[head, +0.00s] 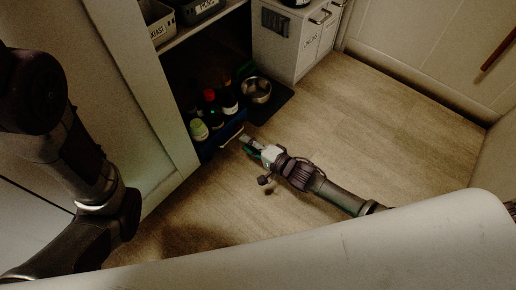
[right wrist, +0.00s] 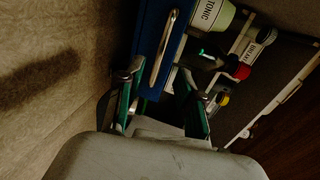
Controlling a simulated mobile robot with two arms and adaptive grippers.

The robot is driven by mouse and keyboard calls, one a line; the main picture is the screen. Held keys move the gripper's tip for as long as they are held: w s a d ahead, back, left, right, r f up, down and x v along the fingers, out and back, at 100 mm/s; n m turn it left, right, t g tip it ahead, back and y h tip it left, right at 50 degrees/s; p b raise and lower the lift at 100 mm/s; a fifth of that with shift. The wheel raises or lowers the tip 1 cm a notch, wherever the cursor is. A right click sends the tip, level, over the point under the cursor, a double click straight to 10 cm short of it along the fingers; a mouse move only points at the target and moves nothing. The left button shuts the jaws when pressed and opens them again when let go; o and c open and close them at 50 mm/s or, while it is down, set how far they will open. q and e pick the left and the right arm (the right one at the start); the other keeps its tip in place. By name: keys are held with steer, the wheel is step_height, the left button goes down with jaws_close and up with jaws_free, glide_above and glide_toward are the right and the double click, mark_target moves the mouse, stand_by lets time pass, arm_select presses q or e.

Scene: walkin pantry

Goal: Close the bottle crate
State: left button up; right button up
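The bottle crate (head: 224,132) is a blue drawer-like crate at the bottom of the dark cabinet, with several bottles standing in it. Its front juts out towards the floor. In the right wrist view its blue front (right wrist: 175,55) carries a bright metal bar handle (right wrist: 163,48). My right gripper (head: 246,143) is low over the floor, close in front of the crate. In the right wrist view its two green-marked fingers are spread apart, with the handle's near end between them in the picture; I cannot tell whether they touch it. My left arm shows at left, but its gripper is out of view.
A metal bowl (head: 256,90) sits on a dark mat (head: 272,98) right of the crate. A white cabinet (head: 290,45) stands behind. The cabinet's side panel (head: 165,110) is left of the crate. Open wooden floor (head: 400,120) lies to the right.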

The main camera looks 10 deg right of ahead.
steer(key=shift+v, duration=2.35)
